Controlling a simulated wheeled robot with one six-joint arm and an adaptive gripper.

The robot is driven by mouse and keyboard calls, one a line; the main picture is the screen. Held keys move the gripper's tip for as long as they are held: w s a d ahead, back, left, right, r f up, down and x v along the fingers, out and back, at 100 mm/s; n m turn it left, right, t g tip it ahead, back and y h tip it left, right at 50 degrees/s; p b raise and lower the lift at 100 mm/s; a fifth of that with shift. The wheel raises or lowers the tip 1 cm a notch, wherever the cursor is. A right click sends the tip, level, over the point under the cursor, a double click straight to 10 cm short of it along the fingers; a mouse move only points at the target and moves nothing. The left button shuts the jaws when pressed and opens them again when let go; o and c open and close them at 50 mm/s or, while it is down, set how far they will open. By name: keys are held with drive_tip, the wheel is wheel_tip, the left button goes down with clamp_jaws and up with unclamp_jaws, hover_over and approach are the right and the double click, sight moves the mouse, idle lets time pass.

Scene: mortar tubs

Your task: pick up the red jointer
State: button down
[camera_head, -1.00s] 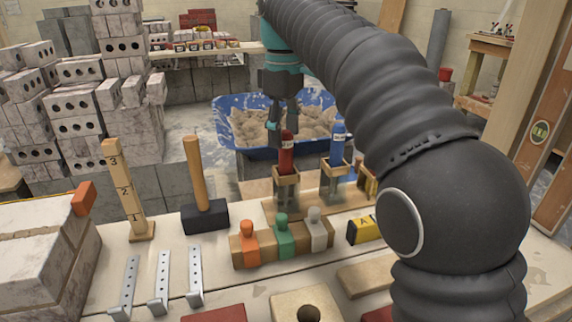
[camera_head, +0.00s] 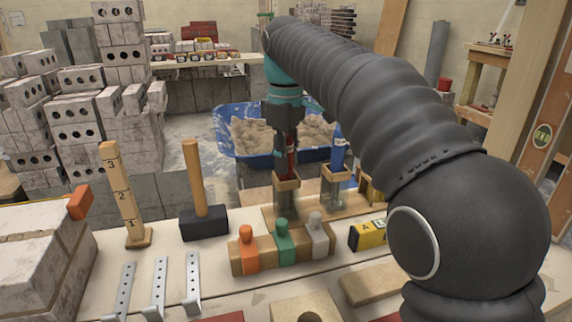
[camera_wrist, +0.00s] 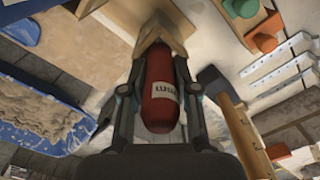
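The red jointer (camera_head: 292,158) stands upright in a wooden holder (camera_head: 286,184) on the bench. In the wrist view the red jointer (camera_wrist: 161,92) has a pale label and lies between the two fingers. My gripper (camera_wrist: 158,66) is around it, one finger on each side, with a narrow gap showing beside it. In the head view my gripper (camera_head: 285,160) points down over the holder and partly hides the jointer.
A blue jointer (camera_head: 338,150) stands in a second holder just to the right. Orange, green and white pegs (camera_head: 283,236) sit in a block in front. A mallet (camera_head: 203,222) stands to the left. A blue tub (camera_head: 226,140) of mortar is behind.

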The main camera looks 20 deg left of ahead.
idle(0.3)
wheel_tip(320, 180, up, 12)
drive_tip(key=p, duration=0.5)
drive_tip(key=shift+s+d, duration=0.1)
drive_tip(key=shift+s, duration=0.05)
drive_tip(key=s+d+b, duration=0.4)
drive_tip(key=s+d, duration=0.5)
drive_tip(key=s, duration=0.6)
drive_tip(key=shift+d, duration=0.1)
drive_tip(key=c, duration=1.6)
unclamp_jaws()
clamp_jaws()
